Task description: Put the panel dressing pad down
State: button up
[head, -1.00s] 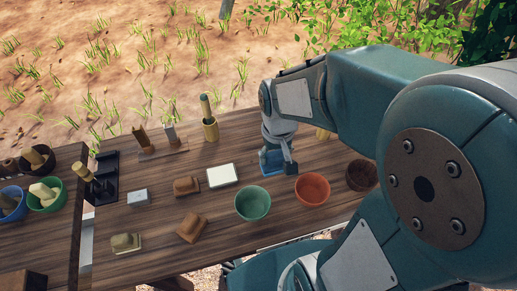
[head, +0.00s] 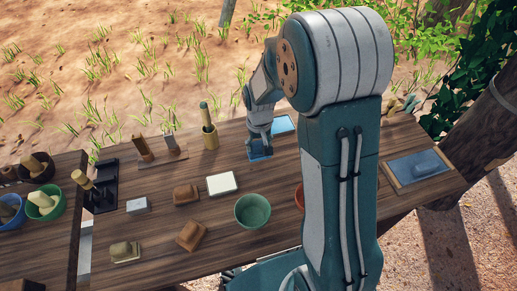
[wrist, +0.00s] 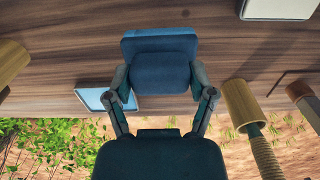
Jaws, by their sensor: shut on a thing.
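The panel dressing pad seems to be the blue block (head: 261,153) at the end of my gripper (head: 258,141), over the back middle of the wooden table. In the wrist view the pad (wrist: 160,49) has a lighter blue edge and a darker blue body. My gripper (wrist: 160,84) is shut on it, with one finger at each side. I cannot tell whether the pad's underside touches the table. My gripper hides part of the pad in the head view.
A blue tray (head: 283,124) lies just behind the pad. A tan cup with a stick (head: 210,137) and a white block (head: 221,183) stand to the left. A green bowl (head: 252,211) is nearer. A framed blue tray (head: 400,175) lies at right. Bare table (head: 300,160) shows right of the pad.

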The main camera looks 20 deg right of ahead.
aim_at(259, 150)
jog(key=f, duration=0.2)
jog(key=shift+w+f, duration=0.35)
jog(key=shift+w, duration=0.05)
jog(key=shift+f, duration=0.45)
jog(key=shift+f, duration=0.2)
jog(key=o, duration=0.9)
jog(key=shift+o, duration=0.2)
jog(key=r, duration=1)
jog(key=shift+s+d+r, duration=0.1)
jog(key=shift+d+r, duration=0.2)
jog(key=shift+r, duration=0.05)
jog(key=s+r+t, duration=0.5)
jog(key=s+r, duration=1.1)
jog(key=s, duration=0.4)
jog(key=shift+s+a+r+t, duration=0.25)
jog(key=shift+s+a+t, duration=0.05)
jog(key=shift+s, duration=0.1)
